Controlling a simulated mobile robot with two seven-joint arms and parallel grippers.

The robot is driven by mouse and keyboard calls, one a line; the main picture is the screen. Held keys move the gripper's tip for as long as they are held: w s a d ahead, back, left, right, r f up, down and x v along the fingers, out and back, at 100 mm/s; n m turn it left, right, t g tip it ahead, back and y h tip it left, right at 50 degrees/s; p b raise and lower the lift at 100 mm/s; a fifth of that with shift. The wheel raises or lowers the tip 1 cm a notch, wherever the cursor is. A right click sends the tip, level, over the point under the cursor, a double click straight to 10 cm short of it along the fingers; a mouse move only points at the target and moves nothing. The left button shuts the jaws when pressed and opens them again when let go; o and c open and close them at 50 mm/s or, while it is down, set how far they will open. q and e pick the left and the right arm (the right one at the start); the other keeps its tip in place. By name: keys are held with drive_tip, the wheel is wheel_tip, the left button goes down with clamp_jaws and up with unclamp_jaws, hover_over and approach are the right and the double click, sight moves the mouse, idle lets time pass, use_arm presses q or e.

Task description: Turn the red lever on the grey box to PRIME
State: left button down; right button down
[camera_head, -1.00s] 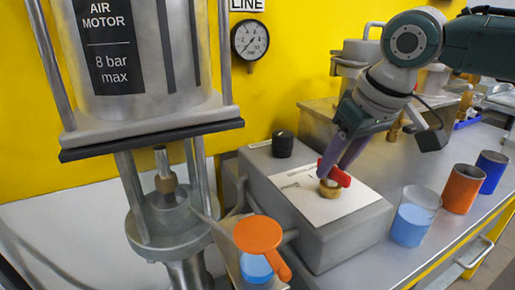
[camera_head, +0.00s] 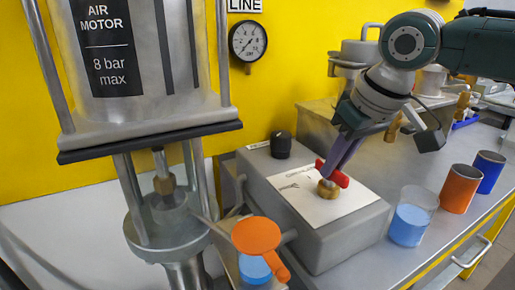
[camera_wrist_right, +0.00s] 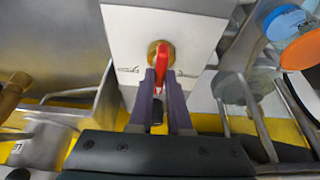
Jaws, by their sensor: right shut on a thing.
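The grey box (camera_head: 335,238) stands on the bench with a white label plate (camera_head: 300,200) on its top. The red lever (camera_head: 338,180) sits on a brass hub (camera_head: 328,189) on that plate. My right gripper (camera_head: 342,160) reaches down from the upper right with its purple fingers at the lever. In the right wrist view the red lever (camera_wrist_right: 162,62) lies between the two fingers (camera_wrist_right: 160,85), and the gripper is shut on it. The lettering on the plate is too small to read. My left gripper is not in view.
A black knob (camera_head: 281,144) is at the box's back left corner. A beaker of blue liquid (camera_head: 412,216), an orange cup (camera_head: 460,188) and a blue cup (camera_head: 487,171) stand right of the box.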

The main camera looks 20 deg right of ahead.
drive_tip(key=shift+d+r+n+y+p, duration=0.15)
drive_tip(key=shift+n+y+p, duration=0.25)
drive_tip(key=shift+n+p, duration=0.65)
drive_tip(key=shift+n+g+y, duration=0.3)
drive_tip(key=shift+n, duration=0.55)
drive_tip(key=shift+f+n+y+b, duration=0.15)
drive_tip(key=shift+n+y, duration=0.1)
drive_tip(key=shift+n, duration=0.35)
drive_tip(key=shift+f+n+y+b, duration=0.15)
drive_tip(key=shift+n+y, duration=0.1)
drive_tip(key=shift+n, duration=0.35)
drive_tip(key=shift+w+r+n+g+y+b, duration=0.15)
drive_tip(key=shift+n+g+b, duration=0.2)
drive_tip(key=shift+n, duration=0.3)
drive_tip(key=shift+s+n+g+y+b, duration=0.15)
drive_tip(key=shift+n+b, duration=0.25)
drive_tip(key=shift+n, duration=0.25)
drive_tip(key=shift+w, duration=0.1)
drive_tip(key=c, duration=0.9)
unclamp_jaws()
drive_tip(key=shift+o, duration=0.2)
